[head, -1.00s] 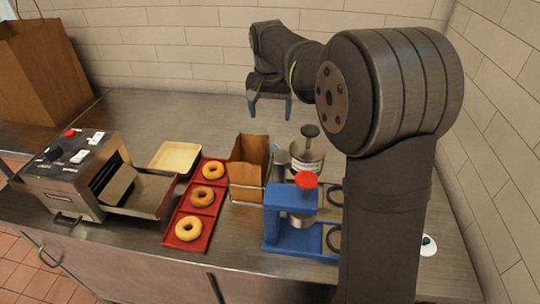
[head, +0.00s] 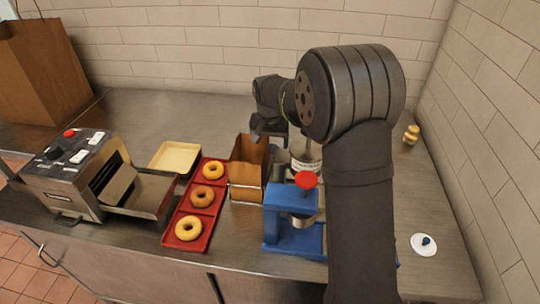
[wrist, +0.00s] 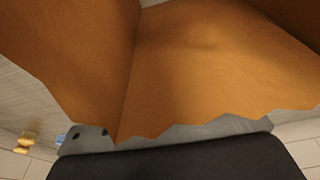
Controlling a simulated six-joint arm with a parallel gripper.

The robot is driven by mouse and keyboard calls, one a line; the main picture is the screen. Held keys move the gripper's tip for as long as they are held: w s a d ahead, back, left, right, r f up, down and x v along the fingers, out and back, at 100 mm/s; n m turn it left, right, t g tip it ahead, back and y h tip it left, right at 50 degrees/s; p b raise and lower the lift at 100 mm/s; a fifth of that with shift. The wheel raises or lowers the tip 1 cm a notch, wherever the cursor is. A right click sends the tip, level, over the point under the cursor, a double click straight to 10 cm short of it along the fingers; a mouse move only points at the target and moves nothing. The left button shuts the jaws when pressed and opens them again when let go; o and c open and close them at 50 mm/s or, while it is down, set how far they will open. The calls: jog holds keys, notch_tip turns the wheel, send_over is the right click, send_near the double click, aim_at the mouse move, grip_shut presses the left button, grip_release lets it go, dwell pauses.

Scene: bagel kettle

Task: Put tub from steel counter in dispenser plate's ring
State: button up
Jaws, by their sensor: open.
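A pale tub with a printed label (head: 306,164) stands on the steel counter (head: 225,115), behind the blue dispenser and partly hidden by my arm. The blue dispenser (head: 284,197) has a red knob (head: 306,180) and a blue base plate (head: 300,243). My arm covers the plate's right part, and its rings are hidden. My gripper (head: 264,135) is open, just behind the brown paper bag (head: 246,160) and left of the tub. Its fingertips are mostly hidden. In the wrist view the bag (wrist: 200,70) fills most of the picture, and the tub is not clearly visible.
A red tray (head: 182,230) with three bagels, a yellow tray (head: 175,156) and a toaster (head: 75,175) stand left. A white disc with a dark knob (head: 424,244) lies at right. A small yellow object (head: 411,135) stands at the back right.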

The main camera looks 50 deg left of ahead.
jog(key=f, duration=0.3)
jog(key=shift+w+a, duration=0.15)
jog(key=shift+a, duration=0.15)
jog(key=c, duration=1.1)
